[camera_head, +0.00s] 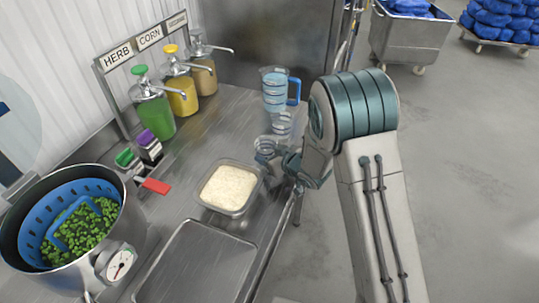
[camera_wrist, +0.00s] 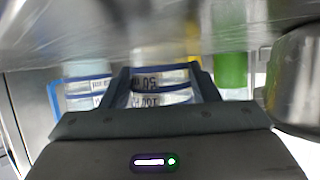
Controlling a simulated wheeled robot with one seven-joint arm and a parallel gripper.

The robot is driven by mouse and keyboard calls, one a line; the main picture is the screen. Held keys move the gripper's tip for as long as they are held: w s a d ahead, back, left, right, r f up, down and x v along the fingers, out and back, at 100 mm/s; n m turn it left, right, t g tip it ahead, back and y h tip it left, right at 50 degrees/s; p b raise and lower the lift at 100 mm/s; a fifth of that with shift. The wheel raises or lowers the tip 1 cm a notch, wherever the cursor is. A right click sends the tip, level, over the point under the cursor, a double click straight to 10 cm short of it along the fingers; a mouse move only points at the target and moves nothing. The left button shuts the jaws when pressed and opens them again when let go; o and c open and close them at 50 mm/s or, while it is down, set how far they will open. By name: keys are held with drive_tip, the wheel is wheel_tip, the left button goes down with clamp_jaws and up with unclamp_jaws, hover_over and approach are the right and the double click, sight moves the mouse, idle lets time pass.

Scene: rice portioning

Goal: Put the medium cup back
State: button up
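A clear measuring cup with blue bands and printed marks (camera_wrist: 160,88) sits between the two fingers of my gripper (camera_wrist: 162,80) in the wrist view, and the fingers press against its sides. In the head view this cup (camera_head: 265,147) is just left of my gripper (camera_head: 287,162), close above or on the counter's right edge; I cannot tell which. A second clear cup (camera_head: 282,123) stands just behind it. The tall jug with a blue handle (camera_head: 274,88) stands farther back. Another banded vessel (camera_wrist: 86,92) shows beside the held cup in the wrist view.
A container of rice (camera_head: 229,187) stands near the held cup, with an empty metal tray (camera_head: 197,265) in front. Herb, corn and a third pump bottle (camera_head: 154,108) line the back left. A pot with a blue strainer (camera_head: 62,225) and a red-handled tool (camera_head: 156,186) are left.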

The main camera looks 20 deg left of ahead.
drive_tip(key=shift+o, duration=1.2)
